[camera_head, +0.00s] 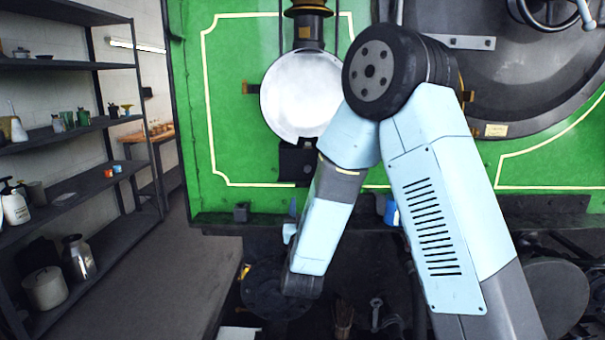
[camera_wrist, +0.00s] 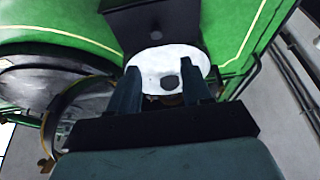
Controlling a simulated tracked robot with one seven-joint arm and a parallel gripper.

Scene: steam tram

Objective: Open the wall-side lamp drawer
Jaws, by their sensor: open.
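The lamp on the green tram front shows in the head view as a round, pale disc (camera_head: 295,95). A small black box (camera_head: 297,162), which looks like the lamp drawer, sits just below it.
Dark shelves (camera_head: 70,130) with cups, pots and bottles stand along the left wall. A grey floor strip (camera_head: 150,270) runs beside them. The dark round boiler front (camera_head: 480,75) is at the right. In the wrist view, a brass-edged ring (camera_wrist: 62,112) stands left of the fingers.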

